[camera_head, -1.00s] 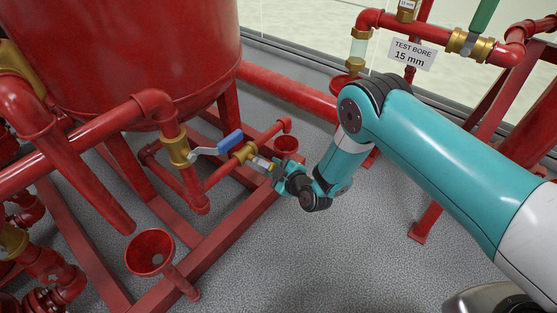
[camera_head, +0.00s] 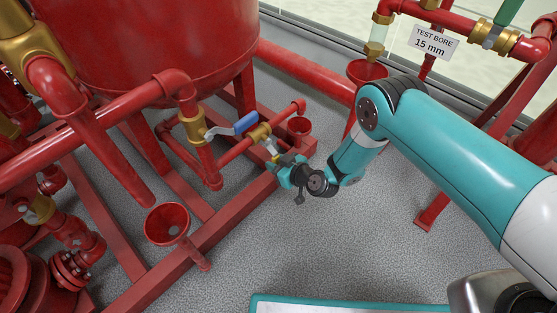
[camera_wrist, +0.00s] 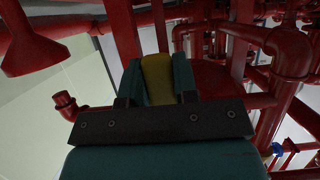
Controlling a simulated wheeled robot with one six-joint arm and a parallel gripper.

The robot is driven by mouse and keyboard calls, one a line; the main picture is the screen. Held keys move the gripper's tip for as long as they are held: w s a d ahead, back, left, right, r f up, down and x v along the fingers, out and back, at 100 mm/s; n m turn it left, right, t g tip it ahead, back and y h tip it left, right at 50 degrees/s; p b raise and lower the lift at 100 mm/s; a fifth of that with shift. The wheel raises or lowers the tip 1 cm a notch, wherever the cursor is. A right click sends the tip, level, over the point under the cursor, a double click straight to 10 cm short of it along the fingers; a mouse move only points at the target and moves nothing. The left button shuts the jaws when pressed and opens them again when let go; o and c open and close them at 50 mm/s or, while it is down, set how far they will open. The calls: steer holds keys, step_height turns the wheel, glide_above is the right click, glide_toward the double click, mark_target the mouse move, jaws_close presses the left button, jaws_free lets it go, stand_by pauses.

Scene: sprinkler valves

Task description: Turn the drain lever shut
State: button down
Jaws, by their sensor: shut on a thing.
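A small lever with a yellow grip (camera_head: 274,151) comes off a brass valve (camera_head: 259,133) on a thin red drain pipe. The lever points down and right in the head view, roughly crosswise to the pipe. My gripper (camera_head: 277,159) is shut on the yellow grip. In the wrist view the yellow grip (camera_wrist: 158,78) sits between my two dark teal fingers (camera_wrist: 158,85). The fingers hide part of the lever in the head view.
A blue-handled lever (camera_head: 246,122) on another valve is close at the left. A red tank (camera_head: 150,45) rises behind. Grey floor (camera_head: 320,240) is clear in front.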

steer(key=shift+s+a, duration=0.1)
steer(key=shift+s, duration=0.05)
stand_by(0.3)
steer(key=c, duration=0.9)
jaws_free()
steer(key=shift+p+v, duration=5.55)
steer(key=shift+v, duration=3.2)
steer(key=shift+r, duration=0.15)
